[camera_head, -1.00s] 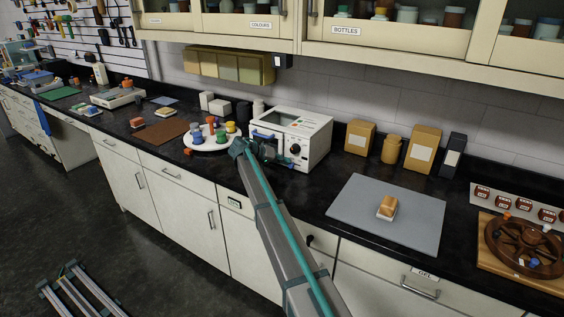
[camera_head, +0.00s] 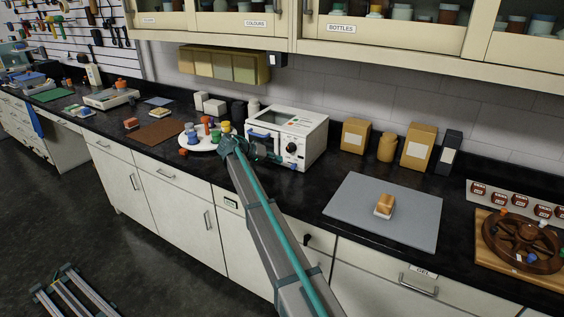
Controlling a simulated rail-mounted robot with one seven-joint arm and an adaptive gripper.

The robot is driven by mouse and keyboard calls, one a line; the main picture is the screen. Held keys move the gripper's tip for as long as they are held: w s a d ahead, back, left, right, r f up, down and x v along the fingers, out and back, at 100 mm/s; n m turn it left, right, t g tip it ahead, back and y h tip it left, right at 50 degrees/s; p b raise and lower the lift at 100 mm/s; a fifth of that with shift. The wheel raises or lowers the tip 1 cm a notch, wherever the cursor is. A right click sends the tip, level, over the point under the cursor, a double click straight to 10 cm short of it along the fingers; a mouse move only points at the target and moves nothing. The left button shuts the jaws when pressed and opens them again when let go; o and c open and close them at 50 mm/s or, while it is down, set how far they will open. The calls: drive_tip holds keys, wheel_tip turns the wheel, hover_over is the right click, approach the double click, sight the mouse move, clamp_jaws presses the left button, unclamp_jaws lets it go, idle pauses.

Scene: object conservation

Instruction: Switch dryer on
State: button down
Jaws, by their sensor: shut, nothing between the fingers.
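The dryer is a white box-shaped appliance (camera_head: 312,137) on the black counter, with a glass top, a blue handle at its front left and a dark round knob (camera_head: 291,148) on its front right. Its door looks closed. My gripper (camera_head: 276,160) is shut and empty, just in front of the dryer's front face, a little left of and below the knob. I cannot tell whether it touches the dryer. My arm hides part of the lower front.
A round white tray (camera_head: 190,145) with several small coloured containers stands left of the dryer. Tan boxes (camera_head: 355,134) and a jar stand to its right. A grey mat (camera_head: 405,224) with a small orange-brown block lies on the right counter. Cabinets hang above.

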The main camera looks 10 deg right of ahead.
drive_tip(key=shift+v, duration=2.25)
